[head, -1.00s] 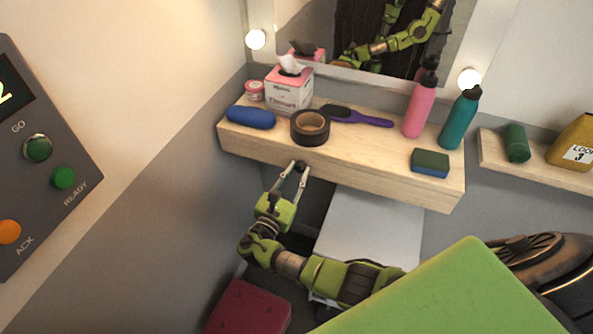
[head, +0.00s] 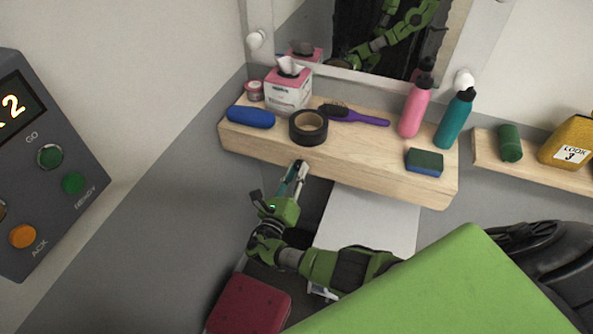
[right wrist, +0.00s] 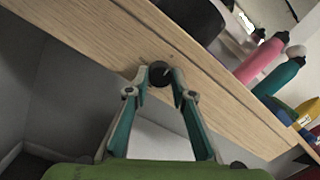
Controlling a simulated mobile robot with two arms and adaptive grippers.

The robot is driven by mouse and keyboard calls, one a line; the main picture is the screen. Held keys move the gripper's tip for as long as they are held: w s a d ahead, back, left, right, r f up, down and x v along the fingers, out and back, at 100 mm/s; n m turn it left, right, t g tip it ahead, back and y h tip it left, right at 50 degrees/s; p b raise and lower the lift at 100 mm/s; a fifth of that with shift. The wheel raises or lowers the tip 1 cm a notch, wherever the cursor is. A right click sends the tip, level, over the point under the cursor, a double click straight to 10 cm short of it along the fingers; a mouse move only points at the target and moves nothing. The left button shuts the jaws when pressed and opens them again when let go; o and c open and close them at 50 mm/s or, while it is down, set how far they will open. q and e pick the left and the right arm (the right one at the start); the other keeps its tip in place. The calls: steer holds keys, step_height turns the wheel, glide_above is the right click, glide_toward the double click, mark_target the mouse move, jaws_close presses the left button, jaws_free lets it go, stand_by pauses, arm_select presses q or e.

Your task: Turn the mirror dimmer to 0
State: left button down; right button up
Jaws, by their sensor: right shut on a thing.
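The mirror dimmer is a small dark round knob (right wrist: 160,73) on the front face of the wooden shelf, clear in the right wrist view. My right gripper (right wrist: 161,78) is shut on it, one fingertip on each side. In the head view, the right gripper (head: 297,168) reaches up to the shelf front, its fingers seen nearly edge-on and largely hiding the knob. The mirror (head: 350,74) stands above the shelf, and its bulbs (head: 257,39) look grey and unlit. I cannot read a dial position on the knob. My left gripper is not in view.
The shelf (head: 400,185) holds a tape roll (head: 309,127), tissue box (head: 289,90), blue case (head: 250,117), purple brush (head: 355,117), sponge (head: 424,162) and pink (head: 415,106) and teal (head: 455,119) bottles. A button panel (head: 45,180) is at left. A red box (head: 249,304) sits below.

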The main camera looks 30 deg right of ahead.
steer(key=shift+n, duration=0.3)
steer(key=o, duration=1.1)
steer(key=v, duration=1.2)
steer(key=shift+f, duration=0.1)
